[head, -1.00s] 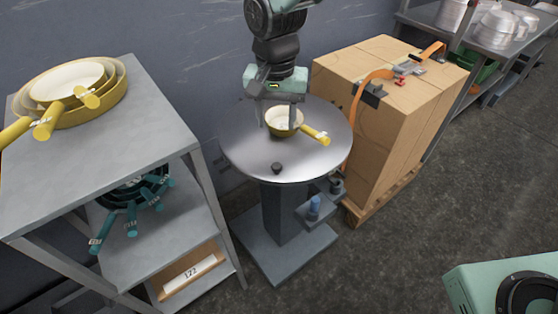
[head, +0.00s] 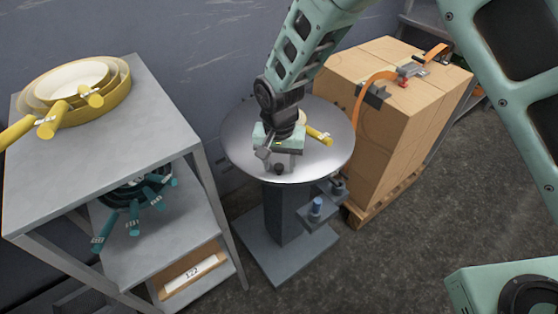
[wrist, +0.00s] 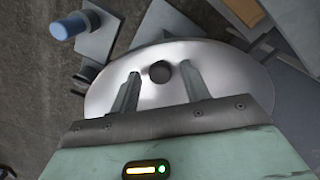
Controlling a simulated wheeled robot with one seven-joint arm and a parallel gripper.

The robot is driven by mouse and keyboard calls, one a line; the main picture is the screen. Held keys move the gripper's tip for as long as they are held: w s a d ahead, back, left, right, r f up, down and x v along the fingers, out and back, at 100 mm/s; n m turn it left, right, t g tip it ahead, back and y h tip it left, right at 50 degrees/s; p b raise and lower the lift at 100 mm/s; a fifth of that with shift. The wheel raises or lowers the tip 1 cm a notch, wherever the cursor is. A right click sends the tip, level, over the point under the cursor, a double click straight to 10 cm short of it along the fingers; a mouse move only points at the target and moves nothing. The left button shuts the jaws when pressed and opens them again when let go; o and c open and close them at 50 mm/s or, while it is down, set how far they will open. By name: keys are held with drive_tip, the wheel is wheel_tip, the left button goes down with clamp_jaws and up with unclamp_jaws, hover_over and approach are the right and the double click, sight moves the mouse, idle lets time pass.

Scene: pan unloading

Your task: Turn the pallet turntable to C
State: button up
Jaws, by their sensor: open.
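The turntable (head: 236,142) is a round grey metal disc on a dark pedestal; it also shows in the wrist view (wrist: 222,75). A small dark knob (head: 279,169) stands near its front edge. In the wrist view the knob (wrist: 160,72) shows between the two finger tips. My gripper (head: 278,163) is open over the front part of the disc, close to the knob; I cannot tell whether it touches. A yellow-handled pan (head: 318,134) sits on the disc behind my gripper, its bowl mostly hidden. I see no letter C.
A metal rack (head: 165,100) at left holds nested yellow pans (head: 122,100) on top and teal-handled pans (head: 132,205) below. A strapped carton stack (head: 400,125) on a wooden pallet stands close right. A blue-capped post (head: 316,207) juts from the pedestal. Floor in front is clear.

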clamp_jaws()
drive_tip(key=shift+d, duration=0.2)
